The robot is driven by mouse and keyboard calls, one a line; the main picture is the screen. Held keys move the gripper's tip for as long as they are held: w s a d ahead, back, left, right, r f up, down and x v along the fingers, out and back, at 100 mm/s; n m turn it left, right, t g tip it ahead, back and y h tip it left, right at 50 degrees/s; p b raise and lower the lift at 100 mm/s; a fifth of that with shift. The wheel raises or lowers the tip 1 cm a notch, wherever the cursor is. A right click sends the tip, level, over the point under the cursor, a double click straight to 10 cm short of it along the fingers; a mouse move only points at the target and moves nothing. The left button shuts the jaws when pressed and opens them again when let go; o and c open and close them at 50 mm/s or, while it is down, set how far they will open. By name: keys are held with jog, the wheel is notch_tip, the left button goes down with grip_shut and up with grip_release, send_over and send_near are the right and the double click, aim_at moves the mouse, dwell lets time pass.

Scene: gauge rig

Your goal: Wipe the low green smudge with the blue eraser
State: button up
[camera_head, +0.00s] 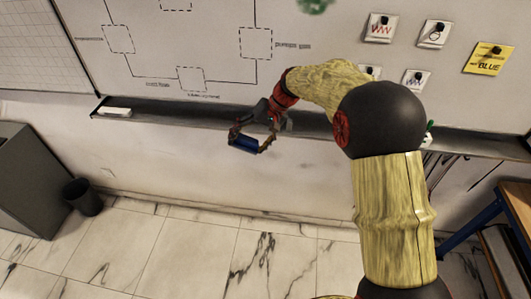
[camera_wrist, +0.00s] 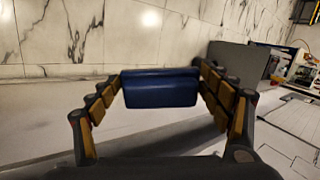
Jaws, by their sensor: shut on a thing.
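The blue eraser (camera_head: 245,144) is between the fingertips of my gripper (camera_head: 252,146), which is shut on it. In the wrist view the eraser (camera_wrist: 160,87) spans the gap between the two fingers of my gripper (camera_wrist: 161,84). The gripper holds it in front of the dark tray ledge, near the board's lower edge. A green smudge (camera_head: 314,5) shows at the top edge of the head view, partly cut off. It is on the whiteboard (camera_head: 215,75), above and to the right of my gripper, well apart from the eraser.
A dark ledge (camera_head: 180,114) runs under the whiteboard, with a white block (camera_head: 114,112) at its left. Several notes are pinned at right, including a yellow one (camera_head: 489,59). A dark bin (camera_head: 82,197) and grey cabinet (camera_head: 30,180) stand at left. Marble floor at centre is clear.

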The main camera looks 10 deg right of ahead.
jog(key=w+a+r+m+t+p, duration=0.15)
jog(key=r+m+t+p, duration=0.3)
jog(key=r, duration=0.85)
jog(key=w+a+r+m+t+p, duration=0.1)
jog(key=a+r+m+t+p, duration=0.35)
jog(key=r, duration=0.85)
jog(key=s+d+r+m+t+h, duration=0.1)
jog(key=d+r+m+t+h, duration=0.2)
jog(key=d, duration=0.5)
jog(key=s+d+r+m+t+h, duration=0.1)
jog(key=d+r+m+t+h, duration=0.3)
jog(key=d+r+m+h, duration=0.2)
jog(key=shift+s+d+r+m+t+h+b, duration=0.2)
jog(key=shift+d+m+t+h+b, duration=0.15)
jog(key=shift+d+m+h, duration=1.05)
